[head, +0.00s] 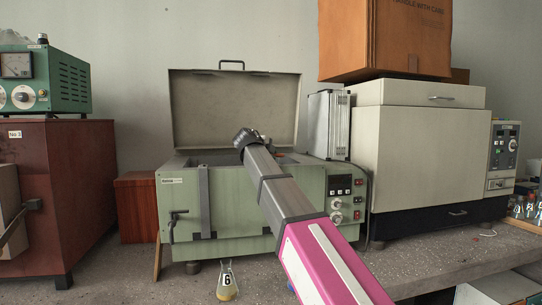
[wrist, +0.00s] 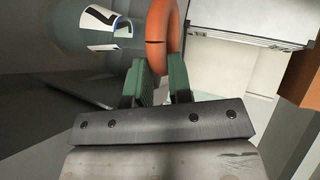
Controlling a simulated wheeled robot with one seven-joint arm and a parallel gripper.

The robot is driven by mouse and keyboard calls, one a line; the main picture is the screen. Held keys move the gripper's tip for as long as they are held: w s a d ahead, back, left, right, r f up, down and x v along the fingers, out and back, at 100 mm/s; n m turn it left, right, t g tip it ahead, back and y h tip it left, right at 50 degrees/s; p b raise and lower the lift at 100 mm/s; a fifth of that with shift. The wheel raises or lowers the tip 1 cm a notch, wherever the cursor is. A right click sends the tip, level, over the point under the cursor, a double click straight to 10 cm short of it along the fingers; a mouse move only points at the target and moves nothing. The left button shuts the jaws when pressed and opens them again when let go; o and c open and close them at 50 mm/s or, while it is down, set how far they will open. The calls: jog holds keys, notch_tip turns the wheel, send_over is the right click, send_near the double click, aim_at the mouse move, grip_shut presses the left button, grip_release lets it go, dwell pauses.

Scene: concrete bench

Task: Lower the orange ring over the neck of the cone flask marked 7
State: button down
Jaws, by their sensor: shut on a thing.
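The orange ring (wrist: 174,38) shows nearly edge-on in the wrist view. My gripper (wrist: 160,78) is shut on its near rim with green finger pads. A grey-blue rounded vessel (wrist: 68,17) lies just left of the ring in that view. In the head view my arm reaches over the open green box, and my gripper, the ring and this flask are not clearly visible.
The green box (head: 225,215) stands with its lid (head: 235,105) raised behind my arm. A flask marked 6 (head: 227,283) stands in front of it. A cream oven (head: 415,150) is on the right, a dark red cabinet (head: 90,190) on the left. Small flasks (head: 525,208) stand far right.

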jog(key=shift+f, duration=0.2)
jog(key=c, duration=0.8)
grip_release()
jog(key=shift+s+f, duration=0.1)
jog(key=shift+c, duration=0.3)
jog(key=shift+o, duration=0.3)
jog(key=shift+o, duration=1.3)
jog(key=shift+r, duration=2.1)
